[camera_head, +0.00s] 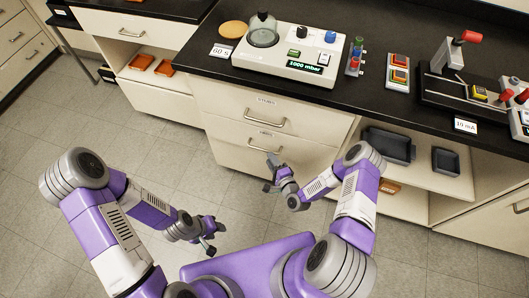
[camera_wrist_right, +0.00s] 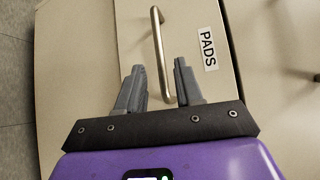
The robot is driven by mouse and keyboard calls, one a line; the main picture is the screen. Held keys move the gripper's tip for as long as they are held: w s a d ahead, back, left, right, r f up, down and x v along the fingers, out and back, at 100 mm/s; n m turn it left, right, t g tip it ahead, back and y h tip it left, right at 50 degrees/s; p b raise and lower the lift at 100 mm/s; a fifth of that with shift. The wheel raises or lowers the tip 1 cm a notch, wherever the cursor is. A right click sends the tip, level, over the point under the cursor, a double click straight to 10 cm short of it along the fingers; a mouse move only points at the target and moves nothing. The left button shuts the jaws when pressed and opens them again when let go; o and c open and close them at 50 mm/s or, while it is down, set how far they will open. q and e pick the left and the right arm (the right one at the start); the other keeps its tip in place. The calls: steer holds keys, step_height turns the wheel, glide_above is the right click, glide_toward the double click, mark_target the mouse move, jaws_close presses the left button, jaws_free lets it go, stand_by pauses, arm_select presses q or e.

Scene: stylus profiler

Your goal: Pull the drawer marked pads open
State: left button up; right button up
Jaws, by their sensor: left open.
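The drawer marked pads (camera_head: 310,158) is the lower cream drawer under the counter, and it looks closed. In the right wrist view its PADS label (camera_wrist_right: 208,50) and metal bar handle (camera_wrist_right: 160,45) are clear. My right gripper (camera_head: 272,168) is at this drawer's front, just below the handle (camera_head: 264,150) in the head view. In the right wrist view the right gripper (camera_wrist_right: 158,76) is open, with the lower end of the handle between its fingertips. I cannot tell whether either finger touches it. My left gripper (camera_head: 212,242) is open and empty, low over the floor.
Another drawer (camera_head: 310,121) with its own handle sits directly above. Right of it, an open shelf holds dark trays (camera_head: 388,146). The black counter (camera_head: 215,85) carries a white instrument (camera_head: 285,60). The floor (camera_head: 150,140) to the left is clear.

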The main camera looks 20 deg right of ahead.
mark_target(264, 150)
steer(key=b+x, duration=0.1)
steer(key=x, duration=0.5)
steer(key=shift+w+a+b, duration=0.1)
steer(key=shift+w+b, duration=0.2)
steer(key=shift+b, duration=0.1)
jaws_close()
